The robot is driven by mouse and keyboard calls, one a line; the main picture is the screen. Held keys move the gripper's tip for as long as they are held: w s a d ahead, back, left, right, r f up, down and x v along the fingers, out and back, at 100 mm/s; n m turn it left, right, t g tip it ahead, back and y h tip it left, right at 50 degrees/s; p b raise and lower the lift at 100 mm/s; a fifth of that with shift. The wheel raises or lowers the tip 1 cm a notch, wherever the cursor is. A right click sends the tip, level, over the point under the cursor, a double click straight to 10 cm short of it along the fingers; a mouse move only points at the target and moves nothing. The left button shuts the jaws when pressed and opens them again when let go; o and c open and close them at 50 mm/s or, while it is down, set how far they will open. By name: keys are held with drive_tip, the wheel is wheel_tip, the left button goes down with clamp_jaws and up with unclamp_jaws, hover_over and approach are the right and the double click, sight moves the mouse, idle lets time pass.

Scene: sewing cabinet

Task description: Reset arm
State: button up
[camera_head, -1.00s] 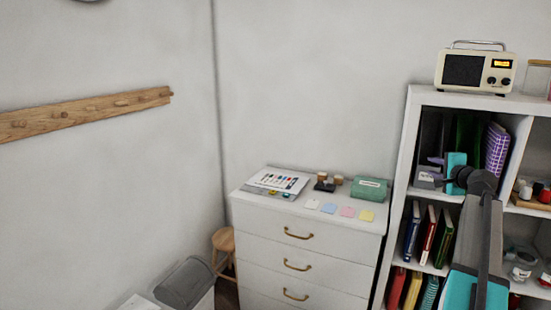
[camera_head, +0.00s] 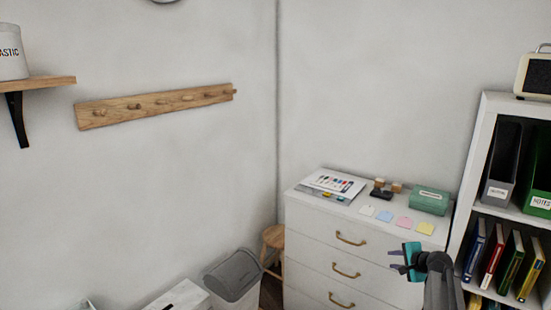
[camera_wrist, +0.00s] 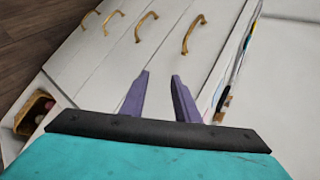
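My gripper (camera_head: 396,262) shows at the lower right of the head view, in front of the white drawer cabinet (camera_head: 312,242) and left of the bookshelf. In the wrist view my gripper (camera_wrist: 158,90) has its two purple fingers apart with nothing between them. Beyond the fingers the wrist view shows the cabinet's front (camera_wrist: 112,62) with several brass handles, turned on its side. My gripper touches nothing that I can see.
On the cabinet lie a printed sheet (camera_head: 335,184), coloured notes (camera_head: 403,222) and a green box (camera_head: 429,201). A white bookshelf (camera_head: 470,190) stands at right. A grey-lidded bin (camera_head: 234,275) and wooden stool (camera_head: 273,240) stand left of the cabinet. A peg rail (camera_head: 155,105) is on the wall.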

drive_tip(key=s+a+f+n+g+y, duration=0.1)
drive_tip(key=s+a+f+n+g, duration=0.15)
drive_tip(key=s+a+f, duration=0.6)
drive_tip(key=s+a+f+n+g, duration=0.25)
drive_tip(key=s+a+f, duration=0.25)
drive_tip(key=a+f, duration=0.55)
drive_tip(key=s+a+f+n+g+y, duration=0.1)
drive_tip(key=s+a+f+g, duration=0.2)
drive_tip(key=s+a+f, duration=0.5)
drive_tip(key=s+a+f+n+g+h, duration=0.1)
drive_tip(key=s+a+f+n+g, duration=0.15)
drive_tip(key=s+f, duration=0.5)
drive_tip(key=s+a+f+n+g, duration=0.2)
drive_tip(key=s+a+f, duration=0.2)
drive_tip(key=s, duration=0.7)
drive_tip(key=s+d+n+g+h, duration=0.1)
drive_tip(key=s+d+n+g, duration=0.1)
drive_tip(key=s, duration=0.5)
drive_tip(key=s+d+n+g+h, duration=0.1)
drive_tip(key=s+d+n, duration=0.2)
drive_tip(key=s, duration=0.3)
drive_tip(key=shift+s+r+n+g+h, duration=0.35)
drive_tip(key=shift+s+r+n+h, duration=0.05)
drive_tip(key=shift+n, duration=0.15)
